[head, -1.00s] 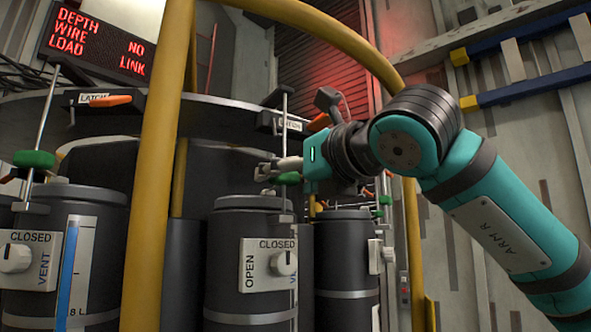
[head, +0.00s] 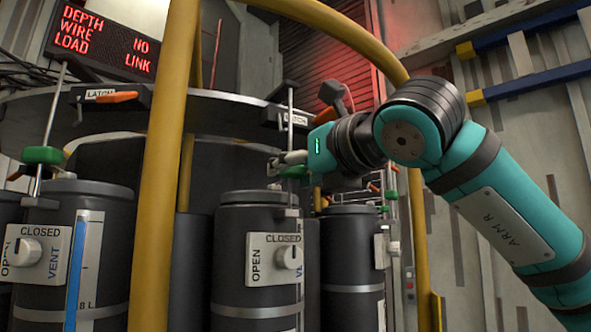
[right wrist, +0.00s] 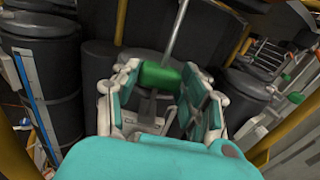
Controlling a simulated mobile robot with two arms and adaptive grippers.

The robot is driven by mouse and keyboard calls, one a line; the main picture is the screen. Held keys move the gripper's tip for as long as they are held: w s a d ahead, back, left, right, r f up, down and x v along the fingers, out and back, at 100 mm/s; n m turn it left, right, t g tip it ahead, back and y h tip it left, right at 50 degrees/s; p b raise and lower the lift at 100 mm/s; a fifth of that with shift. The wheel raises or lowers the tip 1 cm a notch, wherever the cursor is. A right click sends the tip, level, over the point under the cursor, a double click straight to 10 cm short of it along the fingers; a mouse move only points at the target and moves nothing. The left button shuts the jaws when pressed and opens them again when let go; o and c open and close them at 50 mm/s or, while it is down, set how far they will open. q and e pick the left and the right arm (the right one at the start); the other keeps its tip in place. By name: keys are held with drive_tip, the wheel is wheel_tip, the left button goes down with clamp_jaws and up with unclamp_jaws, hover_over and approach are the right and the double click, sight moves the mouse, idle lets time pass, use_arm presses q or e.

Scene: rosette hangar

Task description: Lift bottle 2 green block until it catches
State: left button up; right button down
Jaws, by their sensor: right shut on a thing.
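In the head view my right gripper (head: 294,164) reaches in from the right and is shut on a green block (head: 293,171) on a thin upright rod (head: 291,100). The block is just above the top of the middle dark bottle (head: 250,225), which I take to be bottle 2; no number is readable. A latch with a white label (head: 297,118) sits above, near the rod's upper part. In the right wrist view the green block (right wrist: 160,76) is between the two fingers, with the rod rising from it. The gripper partly hides the block in the head view. My left gripper is out of view.
A yellow post (head: 165,180) stands in front, left of the middle bottle, and a yellow bar curves overhead. Another bottle (head: 85,230) with a green block (head: 43,154) is at left. A further bottle (head: 348,255) stands right. A sign (head: 105,43) reads "NO LINK".

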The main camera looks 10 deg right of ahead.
drive_tip(key=shift+s+r+p, duration=0.1)
drive_tip(key=shift+r+p, duration=3.2)
drive_tip(key=shift+r, duration=1.4)
drive_tip(key=shift+f, duration=0.1)
drive_tip(key=c, duration=0.7)
unclamp_jaws()
drive_tip(key=shift+f, duration=0.1)
drive_tip(key=shift+b+v, duration=0.85)
drive_tip(key=shift+v, duration=0.3)
drive_tip(key=b, duration=0.2)
approach(291, 116)
drive_tip(key=shift+s, duration=0.2)
